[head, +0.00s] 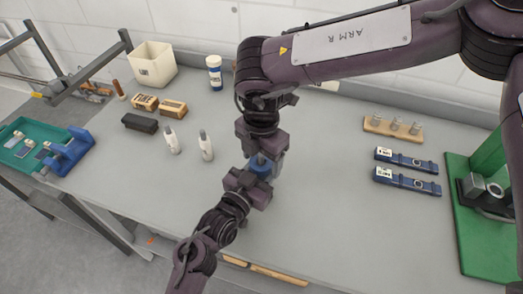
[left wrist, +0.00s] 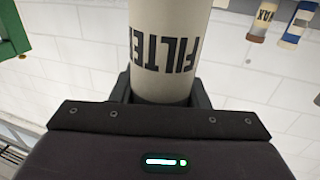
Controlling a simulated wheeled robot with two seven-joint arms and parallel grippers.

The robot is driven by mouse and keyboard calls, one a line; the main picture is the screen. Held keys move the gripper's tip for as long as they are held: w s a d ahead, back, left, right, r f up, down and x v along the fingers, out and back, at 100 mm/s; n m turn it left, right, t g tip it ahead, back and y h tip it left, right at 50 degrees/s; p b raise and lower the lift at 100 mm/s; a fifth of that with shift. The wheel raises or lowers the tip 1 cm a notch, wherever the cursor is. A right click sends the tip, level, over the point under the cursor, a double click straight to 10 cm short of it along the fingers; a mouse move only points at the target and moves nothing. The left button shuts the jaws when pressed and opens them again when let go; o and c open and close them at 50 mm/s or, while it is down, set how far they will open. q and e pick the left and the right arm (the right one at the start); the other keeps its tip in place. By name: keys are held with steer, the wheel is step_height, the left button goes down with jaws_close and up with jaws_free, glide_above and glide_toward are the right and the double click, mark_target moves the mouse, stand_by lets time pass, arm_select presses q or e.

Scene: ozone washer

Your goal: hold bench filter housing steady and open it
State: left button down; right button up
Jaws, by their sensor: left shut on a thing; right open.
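The filter housing shows in the left wrist view (left wrist: 165,45) as a cream cylinder with upside-down dark FILTER lettering. My left gripper (left wrist: 163,92) is shut on it, one dark finger on each side. In the head view a blue part, seemingly the housing's cap (head: 261,167), shows between my two grippers; the cream body is mostly hidden there. My left gripper (head: 248,187) comes from below. My right gripper (head: 260,154) is open and points down directly above the blue part. Whether its fingers touch the blue part is hidden.
Two white bottles (head: 205,146) and a black block (head: 140,123) stand left of the grippers. A cream bin (head: 153,65) is behind them. Two blue tools (head: 408,182), a pegged wooden block (head: 393,128) and a green stand (head: 488,250) are at right. The bench (head: 330,190) is clear between.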

steer(key=c, duration=1)
steer(key=n, duration=1)
steer(key=o, duration=1.1)
steer(key=shift+r, duration=0.1)
